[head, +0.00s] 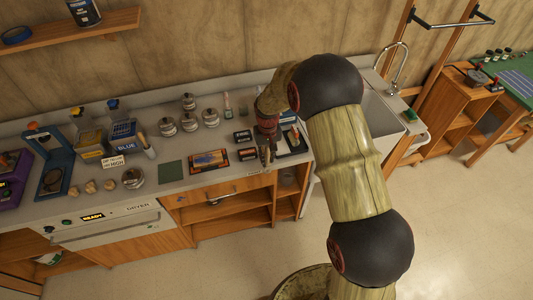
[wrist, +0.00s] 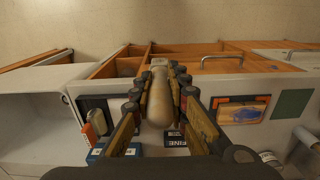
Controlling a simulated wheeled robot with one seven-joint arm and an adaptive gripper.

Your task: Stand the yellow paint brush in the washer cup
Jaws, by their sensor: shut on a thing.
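My gripper (head: 267,155) points down over the right part of the counter, near its front edge. In the wrist view its fingers (wrist: 162,95) are shut on a smooth, tan, rounded handle-like thing (wrist: 159,105) with a paler end. I cannot tell its colour well enough to call it the yellow paint brush, and no bristles show. The washer cup is not clear. A jar with greyish contents (head: 133,178) stands at the front left of the counter, and several lidded jars (head: 190,122) stand farther back.
Close to my gripper are small dark boxes (head: 243,136), a dark tray (head: 293,141) and a framed picture (head: 209,161). A green mat (head: 171,172) lies left of these. A wooden-handled thing (head: 146,147) leans farther left. A sink (head: 380,115) is on the right.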

